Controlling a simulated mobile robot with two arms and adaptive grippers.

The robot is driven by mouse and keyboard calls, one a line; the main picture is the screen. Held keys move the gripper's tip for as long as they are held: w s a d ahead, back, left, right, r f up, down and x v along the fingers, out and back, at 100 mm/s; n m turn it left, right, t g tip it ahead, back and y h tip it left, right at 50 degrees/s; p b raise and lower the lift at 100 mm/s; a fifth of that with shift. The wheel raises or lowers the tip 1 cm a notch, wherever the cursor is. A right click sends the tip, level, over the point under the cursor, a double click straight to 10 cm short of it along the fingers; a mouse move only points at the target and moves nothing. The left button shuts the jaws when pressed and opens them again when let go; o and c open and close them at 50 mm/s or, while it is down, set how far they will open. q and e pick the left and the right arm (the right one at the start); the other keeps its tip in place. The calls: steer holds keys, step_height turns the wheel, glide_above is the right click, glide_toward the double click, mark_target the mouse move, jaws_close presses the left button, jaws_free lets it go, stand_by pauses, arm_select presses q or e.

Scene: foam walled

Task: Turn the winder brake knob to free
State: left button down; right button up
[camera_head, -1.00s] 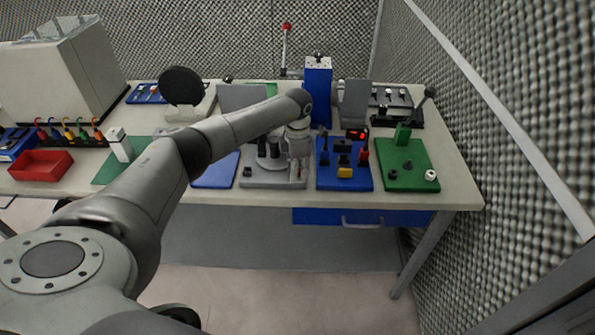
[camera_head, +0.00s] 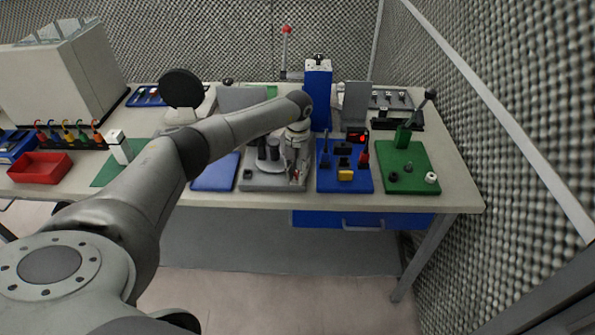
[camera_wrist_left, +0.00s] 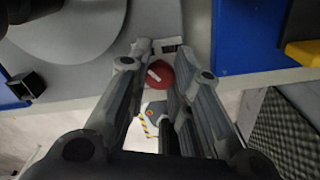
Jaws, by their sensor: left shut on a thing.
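The winder brake knob (camera_wrist_left: 160,76) is red with a white pointer bar and sits at the front edge of the grey winder base (camera_head: 258,183). In the left wrist view the pointer is tilted. My left gripper (camera_wrist_left: 162,62) has its two fingers on either side of the knob and is shut on it. In the head view the same gripper (camera_head: 296,178) reaches down at the front right of the grey base, with a speck of red between its fingers. A yellow-and-black striped label (camera_wrist_left: 150,122) shows below the knob. My right gripper is not in view.
A blue board (camera_head: 330,184) with a yellow block (camera_head: 345,175) stands close to the right. A green board (camera_head: 415,182) with a lever is farther right. A blue pad (camera_head: 213,180) lies to the left. A small black block (camera_wrist_left: 27,85) is on the base.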

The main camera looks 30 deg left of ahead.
mark_target(298, 172)
arm_select(q)
steer(key=shift+r+n, duration=0.1)
steer(key=shift+n, duration=0.9)
steer(key=c, duration=1.3)
jaws_free()
steer(key=shift+o, duration=0.2)
step_height(298, 172, up, 12)
